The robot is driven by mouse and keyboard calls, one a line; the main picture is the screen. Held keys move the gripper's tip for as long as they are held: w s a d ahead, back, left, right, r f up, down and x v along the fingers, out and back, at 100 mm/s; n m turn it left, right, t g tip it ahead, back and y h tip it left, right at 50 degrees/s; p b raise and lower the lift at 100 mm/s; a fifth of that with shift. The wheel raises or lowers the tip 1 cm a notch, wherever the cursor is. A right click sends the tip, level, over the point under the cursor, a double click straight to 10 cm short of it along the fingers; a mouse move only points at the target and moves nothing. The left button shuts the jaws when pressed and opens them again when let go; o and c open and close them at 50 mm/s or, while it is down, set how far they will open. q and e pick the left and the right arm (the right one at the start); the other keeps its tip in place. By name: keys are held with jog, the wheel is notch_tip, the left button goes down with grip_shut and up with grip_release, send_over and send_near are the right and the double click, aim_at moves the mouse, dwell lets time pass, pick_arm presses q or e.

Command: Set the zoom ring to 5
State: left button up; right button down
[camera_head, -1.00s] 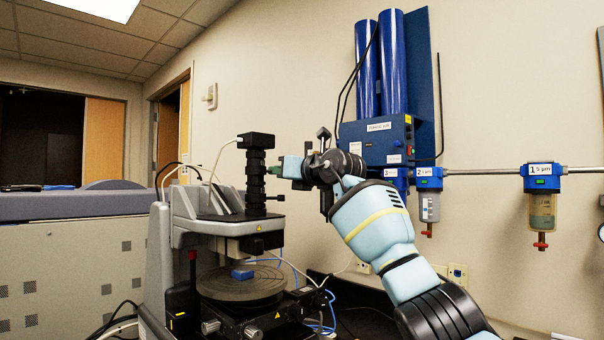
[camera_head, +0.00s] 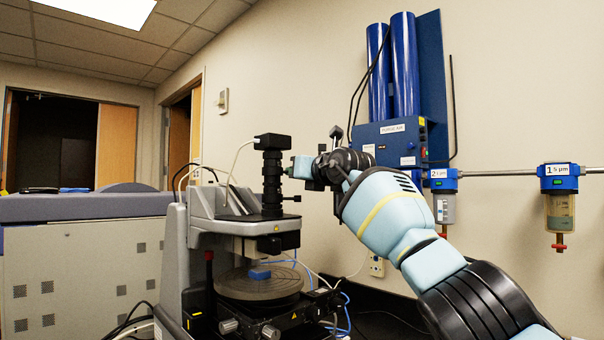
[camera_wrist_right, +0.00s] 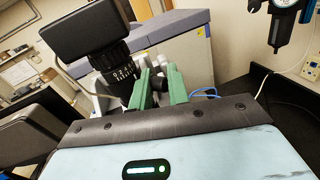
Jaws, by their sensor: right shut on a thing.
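The zoom ring (camera_wrist_right: 122,76) is a black ring with white marks and digits on the upright black optics tube. In the head view the tube (camera_head: 272,180) stands above the profiler's stage, topped by a black box-shaped camera (camera_head: 273,142). My right gripper (camera_head: 288,170) comes from the right and meets the tube's side at mid-height. In the wrist view its green fingers (camera_wrist_right: 158,84) are close together at the ring's right side, shut on part of it. The exact contact is hidden. I cannot tell which digit is set. My left gripper is not in view.
The profiler's round stage (camera_head: 240,289) carries a small blue block (camera_head: 260,275) below the tube. A small black knob (camera_head: 291,198) juts from the tube below my right gripper. A blue filter unit (camera_head: 392,142) hangs on the wall behind my right arm. Cables run around the profiler.

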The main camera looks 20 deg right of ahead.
jog(key=shift+r, duration=0.1)
jog(key=c, duration=1.8)
grip_release()
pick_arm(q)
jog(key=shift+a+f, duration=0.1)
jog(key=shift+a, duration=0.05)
pick_arm(e)
jog(key=shift+o, duration=0.5)
jog(key=shift+d, duration=0.1)
